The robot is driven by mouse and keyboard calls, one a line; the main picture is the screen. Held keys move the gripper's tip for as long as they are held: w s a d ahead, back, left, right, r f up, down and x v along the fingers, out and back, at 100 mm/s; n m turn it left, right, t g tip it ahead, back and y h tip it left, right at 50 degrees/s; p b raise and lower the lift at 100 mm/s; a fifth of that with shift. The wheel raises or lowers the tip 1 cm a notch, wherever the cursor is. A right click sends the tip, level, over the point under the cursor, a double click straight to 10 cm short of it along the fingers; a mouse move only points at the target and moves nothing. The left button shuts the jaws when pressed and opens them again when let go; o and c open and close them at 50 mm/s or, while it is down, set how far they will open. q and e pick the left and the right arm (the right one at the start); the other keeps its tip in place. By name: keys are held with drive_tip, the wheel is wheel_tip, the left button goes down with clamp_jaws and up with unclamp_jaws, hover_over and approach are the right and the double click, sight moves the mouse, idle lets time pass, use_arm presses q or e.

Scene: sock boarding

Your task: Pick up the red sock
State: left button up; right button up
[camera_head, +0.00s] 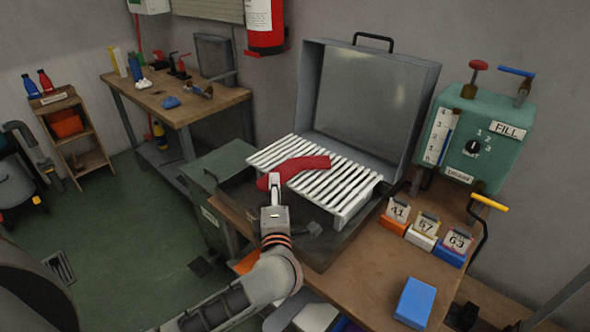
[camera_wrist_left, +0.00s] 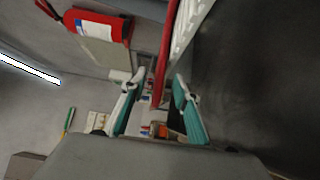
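The red sock (camera_head: 303,166) lies bent across the white slatted rack (camera_head: 335,190), its left end hanging toward the rack's left edge. My left gripper (camera_head: 275,183) is at that left end of the sock. In the left wrist view my left gripper (camera_wrist_left: 158,98) has its two teal-padded fingers apart. The sock (camera_wrist_left: 166,55) shows there as a thin red strip reaching between them, with a gap on both sides. The rack's white edge (camera_wrist_left: 187,28) is just to the right of it. My right gripper is not in view.
The rack sits in front of an open metal lid (camera_head: 365,95). A teal control box (camera_head: 476,135) stands at right. Numbered holders in orange (camera_head: 393,225), white (camera_head: 420,238) and blue (camera_head: 450,256), and a blue box (camera_head: 414,302), are on the wooden bench (camera_head: 375,268).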

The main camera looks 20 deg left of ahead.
use_arm(q)
drive_tip(key=shift+w+a, duration=0.15)
drive_tip(key=shift+w, duration=0.05)
clamp_jaws()
